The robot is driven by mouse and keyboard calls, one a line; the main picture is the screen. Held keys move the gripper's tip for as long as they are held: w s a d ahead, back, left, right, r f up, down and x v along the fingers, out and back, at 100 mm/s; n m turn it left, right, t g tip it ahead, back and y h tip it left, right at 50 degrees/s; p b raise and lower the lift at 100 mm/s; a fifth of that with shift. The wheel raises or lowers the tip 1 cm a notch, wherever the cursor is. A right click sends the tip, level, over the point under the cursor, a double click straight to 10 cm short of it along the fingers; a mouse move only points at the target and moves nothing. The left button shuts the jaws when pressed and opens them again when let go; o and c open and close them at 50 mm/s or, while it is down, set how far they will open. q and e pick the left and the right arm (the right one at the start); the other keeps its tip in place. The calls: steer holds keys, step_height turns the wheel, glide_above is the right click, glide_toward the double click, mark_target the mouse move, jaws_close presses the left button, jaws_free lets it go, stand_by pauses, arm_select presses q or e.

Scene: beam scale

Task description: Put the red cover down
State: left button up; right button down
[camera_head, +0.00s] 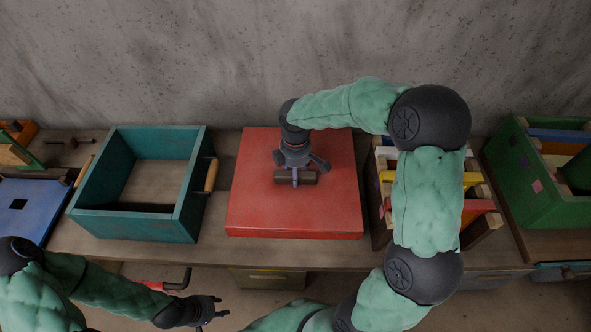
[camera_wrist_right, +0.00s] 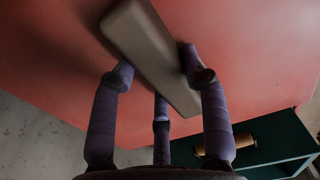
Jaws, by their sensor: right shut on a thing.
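The red cover (camera_head: 255,205) is a flat square panel in the middle of the bench in the head view. It also fills much of the right wrist view (camera_wrist_right: 260,60). A brown bar handle (camera_head: 297,181) sits on its top, and shows large in the right wrist view (camera_wrist_right: 150,50). My right gripper (camera_head: 295,172) reaches down from above with its fingers closed around this handle. I cannot tell whether the cover touches the surface under it. My left gripper (camera_head: 218,308) is empty in front of the bench, low in the head view, with its fingers apart.
An open teal box (camera_head: 130,222) with wooden handles stands close left of the cover. A wooden crate (camera_head: 380,235) with coloured pieces stands close right, partly behind my right arm. A green box (camera_head: 540,195) is far right, a blue panel (camera_head: 25,210) far left. A grey wall is behind.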

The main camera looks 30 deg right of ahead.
steer(key=shift+f+b, duration=0.95)
steer(key=shift+f, duration=1.45)
steer(key=shift+f, duration=0.15)
steer(key=c, duration=0.6)
jaws_free()
steer(key=shift+c, duration=0.2)
step_height(320, 180, up, 12)
steer(key=p, duration=0.4)
steer(key=shift+p, duration=0.35)
